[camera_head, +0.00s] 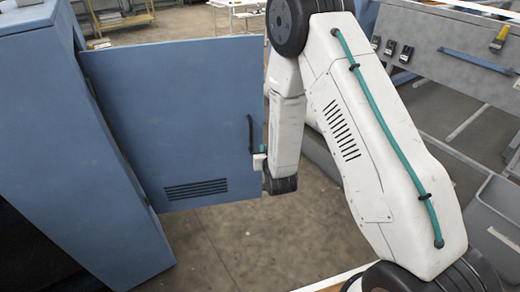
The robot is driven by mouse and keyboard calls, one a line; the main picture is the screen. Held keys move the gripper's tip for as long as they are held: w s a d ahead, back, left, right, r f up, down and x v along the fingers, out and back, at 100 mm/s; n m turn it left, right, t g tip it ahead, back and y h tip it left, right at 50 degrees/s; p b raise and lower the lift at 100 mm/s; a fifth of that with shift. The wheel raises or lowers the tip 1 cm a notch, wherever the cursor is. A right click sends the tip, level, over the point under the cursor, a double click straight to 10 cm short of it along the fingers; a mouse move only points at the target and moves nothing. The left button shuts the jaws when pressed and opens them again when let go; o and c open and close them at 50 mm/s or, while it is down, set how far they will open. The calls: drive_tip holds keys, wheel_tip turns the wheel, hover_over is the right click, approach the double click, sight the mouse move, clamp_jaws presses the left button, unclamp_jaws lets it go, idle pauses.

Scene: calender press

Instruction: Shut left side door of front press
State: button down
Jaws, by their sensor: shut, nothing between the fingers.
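The blue side door (165,110) stands swung open from the blue press cabinet (65,140) at the left. It has a dark curved handle (250,132) near its free right edge and a row of vent slots low down. My gripper (259,163) is at that free edge, just below the handle, and is mostly hidden behind and beside my wrist. Its small visible part is shut with nothing held. I cannot tell whether it touches the door.
A grey machine table (460,60) with a blue bar and dark clips stands at the upper right. A grey bin (495,215) is at the right edge. A yellow cart (122,20) and a white table (235,8) are at the back. Concrete floor (260,240) is clear below the door.

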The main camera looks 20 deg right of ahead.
sight(258, 144)
drive_tip(key=s+f+t, duration=0.3)
drive_tip(key=s+f, duration=0.2)
drive_tip(key=f, duration=0.2)
drive_tip(key=shift+n, duration=0.3)
drive_tip(key=w, duration=0.9)
drive_tip(key=w+d, duration=0.1)
drive_tip(key=w, duration=0.3)
drive_tip(key=shift+w, duration=0.4)
